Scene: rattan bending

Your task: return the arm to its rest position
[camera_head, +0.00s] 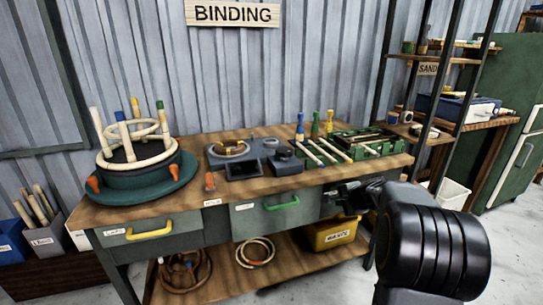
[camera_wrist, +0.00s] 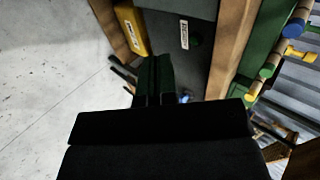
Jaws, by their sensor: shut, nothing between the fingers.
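My arm is at the right of the head view, in front of the bench's right end. A large black ribbed joint of mine fills the lower right there. My gripper (camera_head: 358,197) is small and dark and partly hidden by the arm, close to the bench front near the right drawer. In the wrist view my gripper (camera_wrist: 152,82) points ahead with its dark fingers together. It is shut and holds nothing. The bench front with its drawers lies beyond it in that view.
The wooden workbench (camera_head: 222,195) carries a green round jig (camera_head: 140,187) with posts and rattan rings, a grey fixture and a green tray (camera_head: 365,138). A yellow bin (camera_head: 330,234) and rattan coils (camera_head: 255,252) sit on the lower shelf. Open floor (camera_wrist: 45,80) shows beside the gripper.

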